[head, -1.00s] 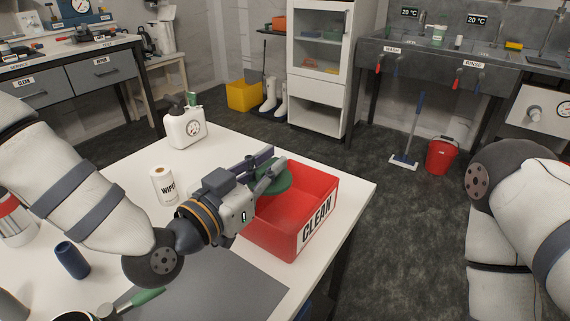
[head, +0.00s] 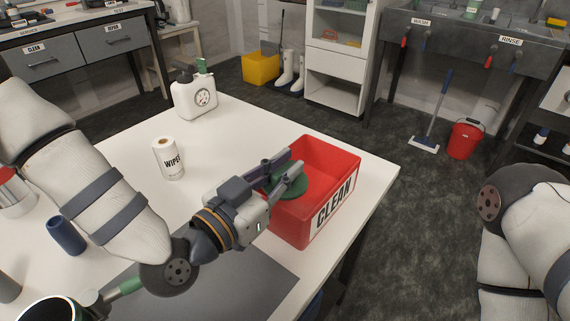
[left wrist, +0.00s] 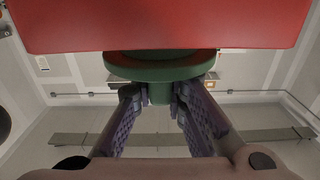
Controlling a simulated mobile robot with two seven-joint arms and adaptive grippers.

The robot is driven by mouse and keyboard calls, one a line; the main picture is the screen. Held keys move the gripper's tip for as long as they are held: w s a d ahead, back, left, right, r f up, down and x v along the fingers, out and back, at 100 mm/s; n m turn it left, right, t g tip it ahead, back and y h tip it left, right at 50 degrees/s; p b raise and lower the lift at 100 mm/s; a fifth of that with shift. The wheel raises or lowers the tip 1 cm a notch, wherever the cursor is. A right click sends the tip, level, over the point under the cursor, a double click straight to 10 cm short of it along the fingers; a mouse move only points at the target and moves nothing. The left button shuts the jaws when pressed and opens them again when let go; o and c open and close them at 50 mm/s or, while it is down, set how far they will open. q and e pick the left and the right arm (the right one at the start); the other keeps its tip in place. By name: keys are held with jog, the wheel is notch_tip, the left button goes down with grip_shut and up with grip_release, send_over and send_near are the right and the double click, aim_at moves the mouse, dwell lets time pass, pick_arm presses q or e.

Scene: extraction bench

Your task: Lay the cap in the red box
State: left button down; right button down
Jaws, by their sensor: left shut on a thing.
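The green cap (head: 284,192) is a round disc with a short knob. My left gripper (head: 284,176) is shut on it and holds it at the left part of the red box (head: 336,164), within the box's outline in the head view. In the left wrist view the knob of the cap (left wrist: 160,92) is between the two fingers (left wrist: 160,95), and the red box (left wrist: 160,25) fills the top of the picture. I cannot tell whether the cap touches the box. My right arm shows at the right edge, but its gripper is out of view.
The box, marked CLEAN, stands near the right edge of the white table (head: 235,133). A wipes roll (head: 168,159) and a white canister (head: 195,95) stand behind my left arm. A blue cup (head: 66,235) and a dark mat (head: 245,285) are nearer.

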pick_arm(q)
jog(key=shift+f, duration=0.15)
jog(key=c, duration=1.6)
grip_release()
jog(key=shift+r, duration=0.45)
jog(key=v, duration=0.7)
jog(key=shift+s+r, duration=0.2)
jog(key=shift+a, duration=0.1)
